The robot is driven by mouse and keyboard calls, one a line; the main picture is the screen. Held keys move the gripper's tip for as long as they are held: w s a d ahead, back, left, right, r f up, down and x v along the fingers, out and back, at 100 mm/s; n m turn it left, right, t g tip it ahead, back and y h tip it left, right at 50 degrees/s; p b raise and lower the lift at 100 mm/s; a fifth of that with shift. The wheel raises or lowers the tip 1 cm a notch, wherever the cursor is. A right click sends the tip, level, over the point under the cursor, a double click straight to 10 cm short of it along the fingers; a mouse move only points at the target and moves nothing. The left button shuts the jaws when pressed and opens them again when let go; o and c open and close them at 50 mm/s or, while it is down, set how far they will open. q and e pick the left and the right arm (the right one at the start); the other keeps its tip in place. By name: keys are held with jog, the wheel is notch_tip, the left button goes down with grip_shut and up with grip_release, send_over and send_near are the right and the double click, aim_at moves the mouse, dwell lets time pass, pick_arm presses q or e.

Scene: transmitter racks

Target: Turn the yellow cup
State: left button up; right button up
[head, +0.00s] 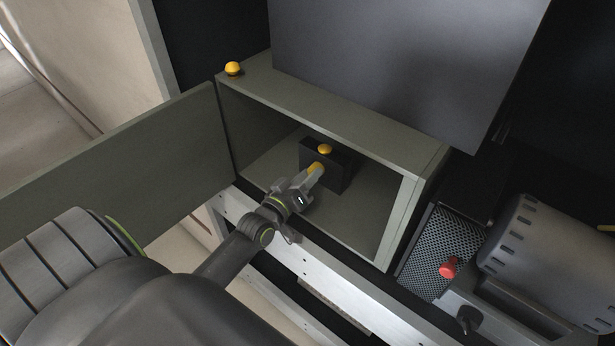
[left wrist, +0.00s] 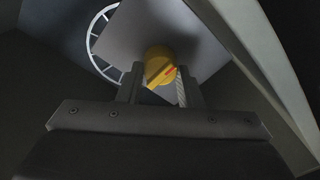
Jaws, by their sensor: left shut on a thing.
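The yellow cup (head: 316,168) sticks out from the front of a small black box (head: 338,178) inside an open grey-green cabinet. My left gripper (head: 306,180) reaches into the cabinet from the front and is shut on the cup. In the left wrist view the cup (left wrist: 160,66) sits between the two fingertips, with an orange-red mark on its face. A white ring of marks (left wrist: 97,42) shows partly on the plate behind it. The fingers hide part of the cup's sides. My right gripper is not in view.
The cabinet (head: 408,206) has its door (head: 120,165) swung open to the left. A yellow knob (head: 325,149) tops the black box; another (head: 233,68) sits on the cabinet's top corner. A red knob (head: 449,267) and grey machine (head: 550,260) stand at right. The cabinet floor around the box is clear.

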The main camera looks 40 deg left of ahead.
pick_arm(q)
jog(key=shift+f, duration=0.15)
jog(key=o, duration=1)
jog(key=shift+c, duration=0.2)
jog(key=shift+s, duration=0.15)
jog(key=s+b, duration=0.3)
jog(key=s, duration=1.4)
jog(key=shift+a, duration=0.15)
